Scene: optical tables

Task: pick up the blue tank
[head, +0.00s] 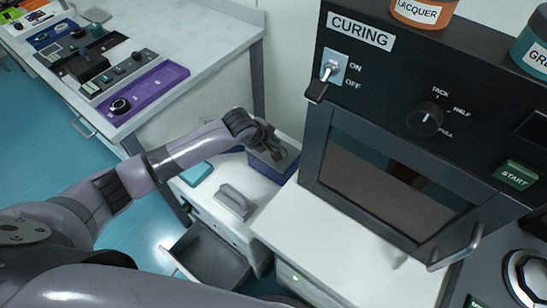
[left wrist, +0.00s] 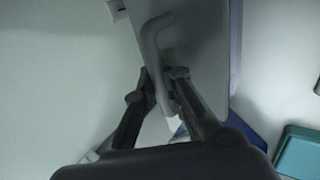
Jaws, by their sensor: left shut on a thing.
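The blue tank (head: 268,170) is a dark blue box with a grey top, standing at the back of the low white cabinet, left of the curing oven. My left gripper (head: 262,135) is over it. In the left wrist view my left gripper (left wrist: 160,85) is shut on a grey bent handle (left wrist: 154,45) on a grey plate (left wrist: 205,45). Blue sides of the tank (left wrist: 237,45) show along the plate's edge. I cannot tell whether the tank is lifted. My right gripper is not in view.
A grey piece with a handle (head: 235,201) and a teal tray (head: 196,173) lie on the low cabinet. An open drawer (head: 208,258) sticks out below. The curing oven (head: 395,180) stands close on the right.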

